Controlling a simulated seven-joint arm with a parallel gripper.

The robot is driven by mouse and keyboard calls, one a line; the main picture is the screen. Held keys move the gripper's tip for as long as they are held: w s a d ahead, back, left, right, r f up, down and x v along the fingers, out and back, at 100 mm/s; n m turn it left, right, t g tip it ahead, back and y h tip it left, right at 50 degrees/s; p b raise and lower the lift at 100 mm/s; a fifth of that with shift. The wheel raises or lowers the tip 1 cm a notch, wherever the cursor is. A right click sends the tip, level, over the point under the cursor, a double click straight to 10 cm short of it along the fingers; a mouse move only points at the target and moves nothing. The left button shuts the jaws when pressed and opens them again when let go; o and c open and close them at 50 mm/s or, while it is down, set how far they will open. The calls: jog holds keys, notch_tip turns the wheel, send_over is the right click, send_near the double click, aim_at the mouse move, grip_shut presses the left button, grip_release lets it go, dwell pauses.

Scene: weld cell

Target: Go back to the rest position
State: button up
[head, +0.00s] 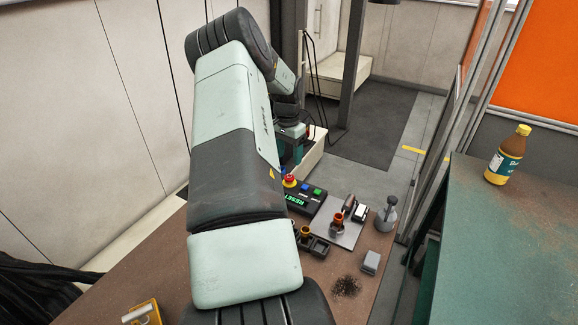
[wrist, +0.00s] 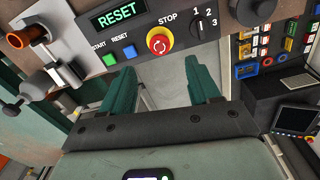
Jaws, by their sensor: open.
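My gripper (wrist: 163,82) shows in the wrist view as two teal fingers spread apart, with nothing between them. In the head view my arm covers much of the picture, and only a bit of the teal gripper shows past it, near the control box. The control box (head: 309,194) sits on the brown bench (head: 225,316). In the wrist view the box (wrist: 130,62) has a green RESET display, a green start button, a blue reset button, a red stop button (wrist: 160,41) on yellow, and a three-position selector. The fingers are apart from the buttons in that view.
A grey plate with a clamp (head: 331,236) lies beside the box. Near it are a grey can (head: 387,214), a small grey block (head: 370,262) and a dark granular pile (head: 346,286). A yellow tray (head: 154,305) is front left. A bottle (head: 506,158) stands on a green table (head: 510,250).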

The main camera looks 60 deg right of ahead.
notch_tip(320, 180, up, 2)
jog(key=shift+r, duration=0.1)
jog(key=shift+w, duration=0.1)
dwell(0.5)
